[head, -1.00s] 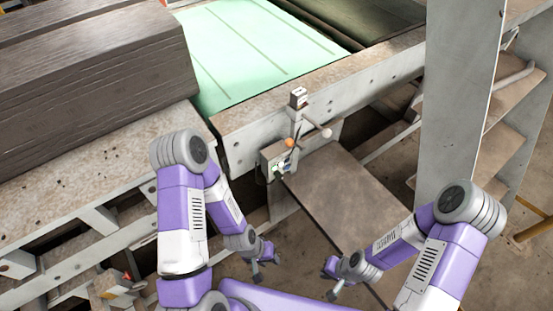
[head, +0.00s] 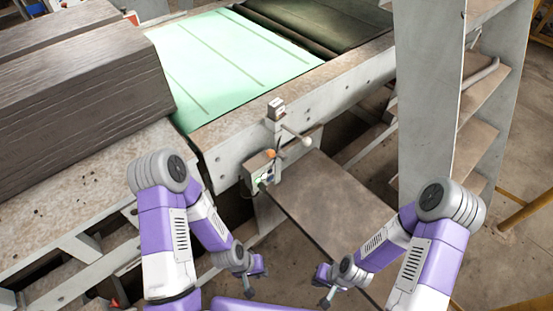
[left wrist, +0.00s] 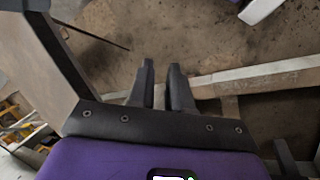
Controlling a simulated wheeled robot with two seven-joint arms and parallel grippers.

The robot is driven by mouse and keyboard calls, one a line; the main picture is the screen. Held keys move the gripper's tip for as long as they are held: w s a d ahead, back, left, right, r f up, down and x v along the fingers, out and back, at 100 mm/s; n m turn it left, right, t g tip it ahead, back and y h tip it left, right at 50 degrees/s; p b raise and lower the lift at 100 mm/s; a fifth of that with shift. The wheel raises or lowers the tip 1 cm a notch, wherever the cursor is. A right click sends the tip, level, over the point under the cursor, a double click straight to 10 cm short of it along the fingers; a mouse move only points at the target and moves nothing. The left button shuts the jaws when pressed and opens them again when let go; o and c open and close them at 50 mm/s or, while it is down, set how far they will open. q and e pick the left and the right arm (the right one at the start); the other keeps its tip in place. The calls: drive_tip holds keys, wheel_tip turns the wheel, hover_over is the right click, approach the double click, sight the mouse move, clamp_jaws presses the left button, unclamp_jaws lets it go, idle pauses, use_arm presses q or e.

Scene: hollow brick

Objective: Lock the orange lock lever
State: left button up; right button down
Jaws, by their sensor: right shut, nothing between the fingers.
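The orange lock lever shows as a small orange knob (head: 270,154) on the grey bracket fixed to the conveyor's side, near the middle of the head view. Beside it, a white ball-ended lever (head: 306,141) sticks out to the right. My left gripper (head: 250,290) is low in the head view, below and well apart from the lever. In the left wrist view, its two fingers (left wrist: 162,68) stand a little apart with nothing between them. My right gripper (head: 324,301) is shut and empty, low and to the right, also apart from the lever.
The conveyor has a pale green belt (head: 230,60) and a grey side rail (head: 345,75). A dark stack of boards (head: 80,85) lies at the left. A brown flat plate (head: 325,205) extends below the lever. A grey shelf unit (head: 428,100) stands at the right.

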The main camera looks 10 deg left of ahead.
use_arm(q)
drive_tip(key=w+r+n+t, duration=0.1)
drive_tip(key=w+t, duration=0.1)
drive_tip(key=w+n+t+h, duration=0.1)
drive_tip(key=w, duration=0.2)
drive_tip(key=w+r+n+t, duration=0.1)
drive_tip(key=w+t, duration=0.1)
drive_tip(key=shift+w+a+r+t+h, duration=0.1)
drive_tip(key=shift+w+r+t+h, duration=0.2)
drive_tip(key=shift+w+h, duration=0.1)
clamp_jaws()
drive_tip(key=w+a+r+n+t, duration=0.2)
drive_tip(key=r+n+t, duration=0.1)
drive_tip(key=r+t, duration=0.1)
drive_tip(key=w+a+r+n+t+h, duration=0.1)
drive_tip(key=w+a+r+n+t, duration=0.1)
drive_tip(key=r, duration=0.5)
drive_tip(key=w+a+r+n+t, duration=0.2)
drive_tip(key=r+n+t, duration=0.2)
drive_tip(key=r+t, duration=0.2)
drive_tip(key=shift+a+r+t, duration=0.15)
drive_tip(key=shift+a+t, duration=0.1)
drive_tip(key=shift+t, duration=0.15)
drive_tip(key=shift+w, duration=0.1)
